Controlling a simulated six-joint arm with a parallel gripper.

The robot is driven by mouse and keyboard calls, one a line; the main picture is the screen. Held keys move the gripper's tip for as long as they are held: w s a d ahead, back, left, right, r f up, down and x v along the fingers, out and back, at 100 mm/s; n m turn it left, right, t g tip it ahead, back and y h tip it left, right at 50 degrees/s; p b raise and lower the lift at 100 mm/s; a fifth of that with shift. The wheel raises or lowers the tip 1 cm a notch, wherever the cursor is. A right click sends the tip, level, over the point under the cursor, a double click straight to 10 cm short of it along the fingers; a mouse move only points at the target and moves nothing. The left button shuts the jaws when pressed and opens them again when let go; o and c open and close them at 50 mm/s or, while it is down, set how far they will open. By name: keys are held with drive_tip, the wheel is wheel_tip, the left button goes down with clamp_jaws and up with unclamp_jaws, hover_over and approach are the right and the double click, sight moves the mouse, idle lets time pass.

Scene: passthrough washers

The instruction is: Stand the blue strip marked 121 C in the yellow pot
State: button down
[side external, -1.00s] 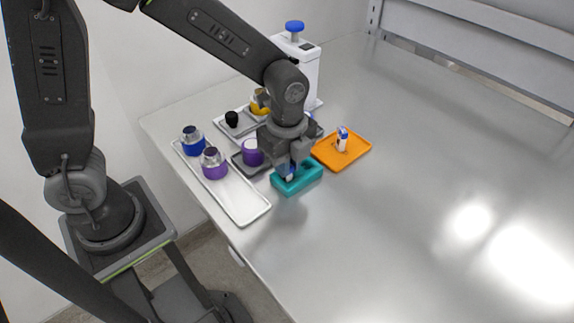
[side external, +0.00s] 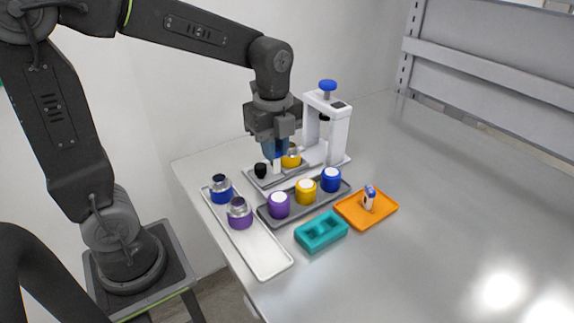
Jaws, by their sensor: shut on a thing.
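My gripper (side external: 275,150) points down over the light grey tray at the back and is shut on a small strip (side external: 277,164), blue above and white below. Its marking is too small to read. The strip is upright, just left of a yellow pot (side external: 291,160) that is partly hidden behind the gripper and strip. I cannot tell whether the strip touches that pot. A second yellow piece (side external: 306,191), with a white top, sits in the dark grey tray. The teal block (side external: 321,231) has open hollows and no strip shows in it.
A white press (side external: 338,125) with a blue knob stands behind. Purple (side external: 278,205) and blue (side external: 331,179) pieces flank the yellow one. A white tray (side external: 262,252) holds two metal-necked pots. An orange tray (side external: 350,211) holds a blue-white item. The right side is clear.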

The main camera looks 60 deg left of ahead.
drive_tip(key=w+a+r, duration=0.3)
drive_tip(key=w+a, duration=0.7)
drive_tip(key=w, duration=0.1)
drive_tip(key=shift+a+f, duration=0.2)
drive_tip(key=shift+f, duration=2.2)
drive_tip(key=shift+f, duration=0.15)
drive_tip(key=shift+f, duration=0.85)
drive_tip(key=shift+f, duration=0.2)
drive_tip(key=shift+f, duration=0.45)
drive_tip(key=shift+f, duration=0.1)
drive_tip(key=shift+f, duration=0.55)
